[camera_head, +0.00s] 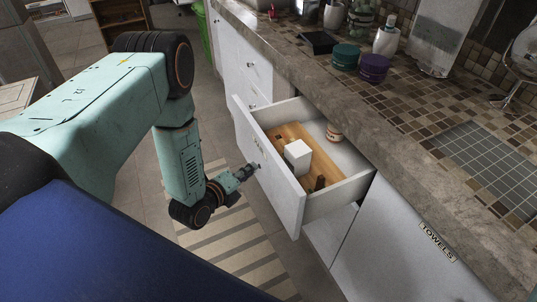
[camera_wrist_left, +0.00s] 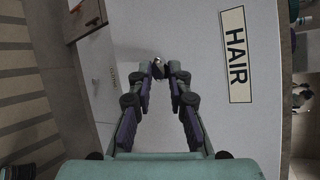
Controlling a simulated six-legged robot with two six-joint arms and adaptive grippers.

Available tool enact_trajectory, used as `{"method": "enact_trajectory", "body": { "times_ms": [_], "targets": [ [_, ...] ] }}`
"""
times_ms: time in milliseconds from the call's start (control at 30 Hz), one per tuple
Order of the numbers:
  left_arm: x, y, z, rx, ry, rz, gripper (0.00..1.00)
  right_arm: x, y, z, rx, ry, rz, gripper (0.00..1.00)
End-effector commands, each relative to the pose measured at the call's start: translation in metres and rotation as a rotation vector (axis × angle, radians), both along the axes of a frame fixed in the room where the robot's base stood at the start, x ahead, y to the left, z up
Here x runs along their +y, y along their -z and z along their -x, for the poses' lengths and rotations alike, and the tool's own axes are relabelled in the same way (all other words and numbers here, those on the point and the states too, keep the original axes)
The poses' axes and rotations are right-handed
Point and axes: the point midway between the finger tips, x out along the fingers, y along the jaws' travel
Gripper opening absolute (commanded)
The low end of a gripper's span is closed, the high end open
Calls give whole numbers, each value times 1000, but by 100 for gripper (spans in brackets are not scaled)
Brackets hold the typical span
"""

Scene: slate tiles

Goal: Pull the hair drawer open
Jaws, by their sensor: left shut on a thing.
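The hair drawer (camera_head: 273,180) stands pulled out from the white cabinet in the head view. Inside it are a white box (camera_head: 298,156), a wooden board (camera_head: 292,134), a small jar (camera_head: 334,132) and a small dark item. Its front with the HAIR label (camera_wrist_left: 236,54) fills much of the left wrist view. My left gripper (camera_head: 252,167) is at the drawer front. In the left wrist view its fingers (camera_wrist_left: 158,72) are closed around the small metal knob (camera_wrist_left: 156,62). My right gripper is not in view.
The stone counter (camera_head: 310,70) above holds a teal jar (camera_head: 345,56), a purple jar (camera_head: 374,68) and bottles. A drawer or door labelled TOWELS (camera_head: 437,242) is to the right. A striped rug (camera_head: 235,235) lies on the floor beneath my left arm.

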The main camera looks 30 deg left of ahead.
Motion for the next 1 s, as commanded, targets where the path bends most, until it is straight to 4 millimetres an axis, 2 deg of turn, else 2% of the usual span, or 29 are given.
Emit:
{"method": "enact_trajectory", "body": {
  "times_ms": [33,300,500,867,900,1000],
  "targets": [
    [11,-8,4,-13,-14,-4,0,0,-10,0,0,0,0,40],
    [31,-6,29,-18,-11,-4,0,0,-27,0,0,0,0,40],
    [37,-5,36,-20,-10,-5,0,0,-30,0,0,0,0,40],
    [37,-5,36,-22,-10,-5,0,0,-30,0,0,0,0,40],
    [37,-5,36,-22,-10,-5,20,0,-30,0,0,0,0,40],
    [36,-4,37,-19,-8,-3,28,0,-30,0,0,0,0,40]
  ]
}}
